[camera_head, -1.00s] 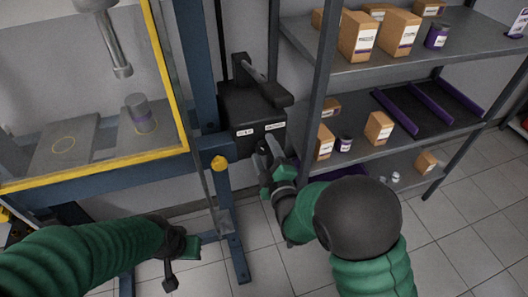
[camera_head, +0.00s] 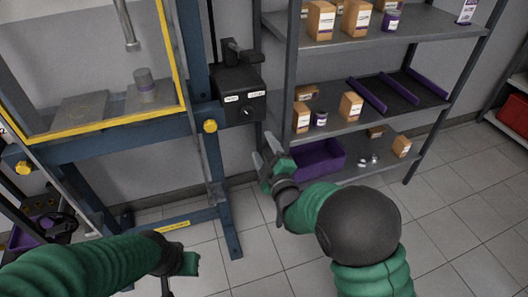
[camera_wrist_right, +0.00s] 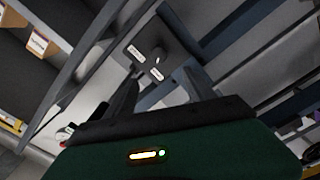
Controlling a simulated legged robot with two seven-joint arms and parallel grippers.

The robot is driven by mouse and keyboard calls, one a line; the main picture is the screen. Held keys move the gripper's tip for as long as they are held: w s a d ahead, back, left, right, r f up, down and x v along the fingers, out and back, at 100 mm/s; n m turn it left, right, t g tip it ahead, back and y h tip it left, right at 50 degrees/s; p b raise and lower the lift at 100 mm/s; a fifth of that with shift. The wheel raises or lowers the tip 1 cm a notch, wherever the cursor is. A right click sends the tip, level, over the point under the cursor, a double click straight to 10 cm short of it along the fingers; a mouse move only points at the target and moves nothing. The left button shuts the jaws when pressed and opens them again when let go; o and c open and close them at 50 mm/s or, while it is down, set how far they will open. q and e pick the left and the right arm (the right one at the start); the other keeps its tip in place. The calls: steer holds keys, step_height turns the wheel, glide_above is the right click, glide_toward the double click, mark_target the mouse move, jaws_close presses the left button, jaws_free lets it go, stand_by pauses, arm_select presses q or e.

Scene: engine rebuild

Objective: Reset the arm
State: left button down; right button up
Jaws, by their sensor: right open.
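My right gripper (camera_head: 264,148) is open and empty, in front of and below the black control box (camera_head: 238,102). It stands clear of the box in the head view. The box has two white labels, a knob (camera_head: 246,112) and a dark lever (camera_head: 242,56) on top. In the right wrist view, the two fingers of the open gripper (camera_wrist_right: 163,88) show with nothing between them, and the box (camera_wrist_right: 150,50) lies beyond. My left gripper (camera_head: 183,264) is low at the left, partly cut off by the frame edge; its jaws cannot be made out.
A blue press frame (camera_head: 105,143) with a yellow-edged guard stands at left, a grey cylinder (camera_head: 146,85) inside. A shelf rack (camera_head: 400,95) at right holds boxes, cans and a purple bin (camera_head: 318,158). A red bin (camera_head: 513,115) sits far right. Tiled floor is open at lower right.

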steer(key=s+d+f+m+g+h, duration=0.45)
steer(key=s+d+f+m, duration=0.2)
steer(key=d, duration=0.45)
steer(key=s+d+f+m+g, duration=0.2)
steer(key=s+d+m+g, duration=0.1)
steer(key=s, duration=0.4)
steer(key=s+d+f+m+g+h, duration=0.1)
steer(key=s+d+f+m+g, duration=0.15)
steer(key=s, duration=0.55)
steer(key=s+d+f+m+g, duration=0.2)
steer(key=s+d+m+g, duration=0.15)
steer(key=s, duration=0.35)
arm_select(q)
steer(key=w+p+v, duration=0.3)
steer(key=p+v, duration=1.2)
steer(key=shift+w+r, duration=0.35)
steer(key=shift+w, duration=0.05)
arm_select(e)
steer(key=w+r+v, duration=0.1)
steer(key=w+v, duration=0.2)
steer(key=v, duration=1.2)
steer(key=shift+w+a+g, duration=0.15)
steer(key=shift+a+g, duration=0.3)
steer(key=shift+a, duration=0.05)
steer(key=shift+r, duration=0.1)
